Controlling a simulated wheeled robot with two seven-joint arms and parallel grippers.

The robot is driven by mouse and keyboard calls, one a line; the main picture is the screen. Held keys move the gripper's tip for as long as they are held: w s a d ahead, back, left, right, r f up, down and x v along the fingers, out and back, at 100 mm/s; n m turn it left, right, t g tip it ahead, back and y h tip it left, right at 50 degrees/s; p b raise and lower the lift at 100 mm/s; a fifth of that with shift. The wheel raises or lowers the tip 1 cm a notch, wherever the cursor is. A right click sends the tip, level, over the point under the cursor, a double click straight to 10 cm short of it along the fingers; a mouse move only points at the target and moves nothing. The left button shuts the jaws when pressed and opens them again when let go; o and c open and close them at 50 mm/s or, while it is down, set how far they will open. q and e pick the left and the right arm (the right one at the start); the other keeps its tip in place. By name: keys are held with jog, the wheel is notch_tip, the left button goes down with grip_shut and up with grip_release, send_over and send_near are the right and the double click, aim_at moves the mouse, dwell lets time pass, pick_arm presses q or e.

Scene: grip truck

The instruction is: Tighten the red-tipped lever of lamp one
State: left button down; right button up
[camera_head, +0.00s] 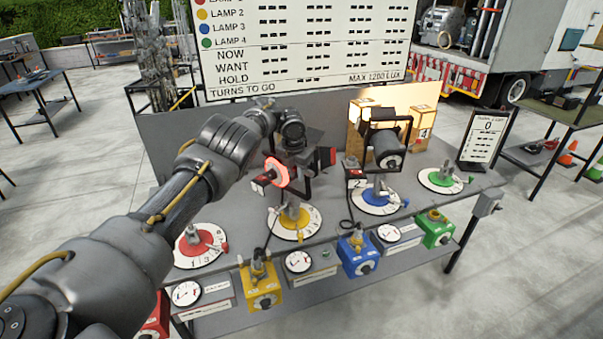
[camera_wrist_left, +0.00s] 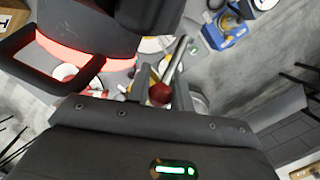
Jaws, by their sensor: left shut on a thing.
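Lamp one (camera_head: 272,175), with a glowing red ring, stands at the back of the grey bench, left of the other lamp. The wrist view shows its dark housing (camera_wrist_left: 105,20) and red glow at upper left. A metal lever with a round red tip (camera_wrist_left: 160,94) shows beside the housing in the wrist view. My left gripper (camera_head: 302,150) is at lamp one in the head view. In the wrist view it (camera_wrist_left: 155,85) is shut on the lever, close to the red tip. The head view hides the lever behind my gripper. My right gripper is out of view.
A second lamp (camera_head: 385,145) stands right of lamp one. Red (camera_head: 200,246), yellow (camera_head: 296,222), blue (camera_head: 377,199) and green (camera_head: 440,180) dials lie along the bench. A large board (camera_head: 300,45) stands behind. Yellow (camera_head: 263,288) and blue (camera_head: 358,258) boxes sit along the front.

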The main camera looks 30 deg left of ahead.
pick_arm(q)
jog(key=shift+f, duration=0.1)
jog(key=c, duration=1.2)
grip_release()
jog(key=shift+a, duration=0.1)
jog(key=shift+c, duration=0.2)
jog(key=shift+r, duration=0.45)
jog(key=r+b, duration=0.1)
jog(key=r, duration=0.1)
jog(key=s+r+b, duration=0.1)
jog(key=r, duration=0.1)
jog(key=shift+r, duration=0.15)
jog(key=r, duration=0.3)
jog(key=s+r, duration=0.1)
jog(key=r, duration=0.1)
jog(key=shift+d+r, duration=0.2)
